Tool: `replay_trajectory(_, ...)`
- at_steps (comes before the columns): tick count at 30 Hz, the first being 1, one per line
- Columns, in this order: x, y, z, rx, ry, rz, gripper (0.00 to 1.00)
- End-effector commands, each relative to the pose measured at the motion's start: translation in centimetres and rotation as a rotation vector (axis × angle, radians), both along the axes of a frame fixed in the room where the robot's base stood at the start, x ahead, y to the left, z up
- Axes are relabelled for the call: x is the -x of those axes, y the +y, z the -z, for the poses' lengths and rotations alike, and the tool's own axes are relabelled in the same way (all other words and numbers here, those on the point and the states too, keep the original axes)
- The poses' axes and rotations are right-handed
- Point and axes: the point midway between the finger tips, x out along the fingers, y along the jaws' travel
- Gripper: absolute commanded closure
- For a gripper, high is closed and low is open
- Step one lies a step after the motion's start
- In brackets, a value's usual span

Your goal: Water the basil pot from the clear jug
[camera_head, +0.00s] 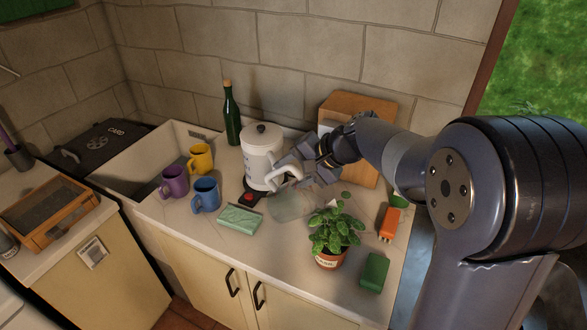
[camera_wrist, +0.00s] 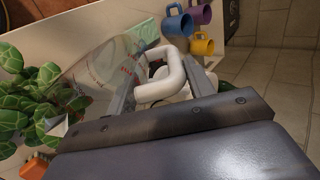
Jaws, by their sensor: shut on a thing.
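The clear jug (camera_head: 291,206) is see-through, with a pale handle (camera_head: 287,176). My gripper (camera_head: 292,172) is shut on this handle, between the kettle and the basil. In the wrist view the handle (camera_wrist: 172,62) lies between my two fingers (camera_wrist: 165,88), and the jug's clear wall with red marks (camera_wrist: 95,75) shows to the left. The jug appears tilted; its water level is hard to make out. The basil pot (camera_head: 331,260) is terracotta with a white label and stands upright on the counter. Its leaves (camera_wrist: 30,90) reach close to the jug in the wrist view.
A white kettle (camera_head: 259,150) stands close behind the jug. Purple (camera_head: 174,182), yellow (camera_head: 201,158) and blue (camera_head: 205,195) mugs and a pale green box (camera_head: 240,219) are left. A green block (camera_head: 374,272) and an orange item (camera_head: 389,223) lie right of the basil. A wooden box (camera_head: 372,104) stands behind.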

Motion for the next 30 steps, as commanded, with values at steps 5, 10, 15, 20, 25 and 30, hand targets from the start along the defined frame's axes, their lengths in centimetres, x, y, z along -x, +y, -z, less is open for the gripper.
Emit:
replay_trajectory(5,-0.17,0.44,-0.5,0.055,0.017,-0.002,1.0)
replay_trajectory(10,-0.19,0.41,-0.21,0.061,0.018,-0.001,1.0)
replay_trajectory(15,-0.2,0.53,-0.21,0.068,0.021,-0.002,1.0)
replay_trajectory(20,-0.3,0.97,-0.09,0.132,0.044,-0.006,1.0)
replay_trajectory(25,-0.36,1.02,-0.03,0.16,0.054,-0.001,1.0)
replay_trajectory(30,-0.35,1.0,-0.03,0.159,0.054,-0.001,1.0)
